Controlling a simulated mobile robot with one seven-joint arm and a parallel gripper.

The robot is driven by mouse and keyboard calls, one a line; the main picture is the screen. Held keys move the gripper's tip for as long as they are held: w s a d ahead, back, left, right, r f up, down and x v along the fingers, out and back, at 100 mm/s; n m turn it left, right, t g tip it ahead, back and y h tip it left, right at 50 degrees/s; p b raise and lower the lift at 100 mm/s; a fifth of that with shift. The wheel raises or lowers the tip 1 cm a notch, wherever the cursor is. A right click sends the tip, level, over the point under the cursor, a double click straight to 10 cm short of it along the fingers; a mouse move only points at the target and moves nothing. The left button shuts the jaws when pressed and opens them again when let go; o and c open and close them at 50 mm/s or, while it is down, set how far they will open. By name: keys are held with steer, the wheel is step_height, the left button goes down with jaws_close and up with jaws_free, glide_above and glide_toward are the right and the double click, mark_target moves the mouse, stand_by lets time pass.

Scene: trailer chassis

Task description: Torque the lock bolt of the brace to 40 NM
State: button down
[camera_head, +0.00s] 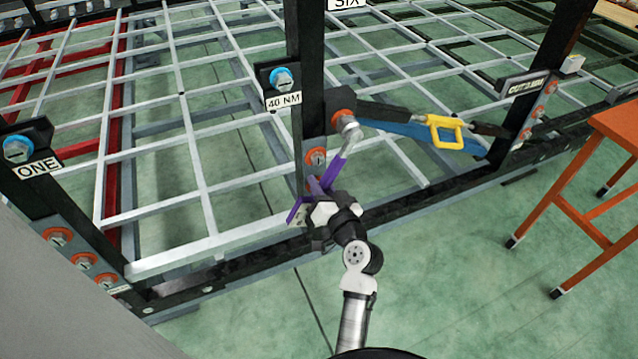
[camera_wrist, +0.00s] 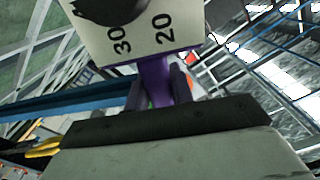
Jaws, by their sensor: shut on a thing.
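My gripper (camera_head: 320,203) is shut on a purple torque wrench (camera_head: 334,171), in front of the middle upright. The wrench's shaft slants up and right to a grey head (camera_head: 349,127), at or very close to a bolt with an orange ring (camera_head: 341,115) at the brace's left end. I cannot tell whether the head is seated. The brace (camera_head: 408,131) is a blue and black bar with a yellow handle (camera_head: 446,131). In the wrist view, my jaws (camera_wrist: 160,88) hold the purple handle below a white dial (camera_wrist: 150,35) reading 20 and 30, with a black knob.
A 40 NM label (camera_head: 284,101) sits under a blue-capped bolt (camera_head: 282,78) on the upright (camera_head: 307,60). Other orange-ringed bolts (camera_head: 316,158) are on the frame. An orange table (camera_head: 615,125) stands at the right. Green floor (camera_head: 450,270) is clear between it and my arm.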

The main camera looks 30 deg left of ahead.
steer(key=shift+b+v, duration=0.85)
steer(key=shift+v, duration=1.6)
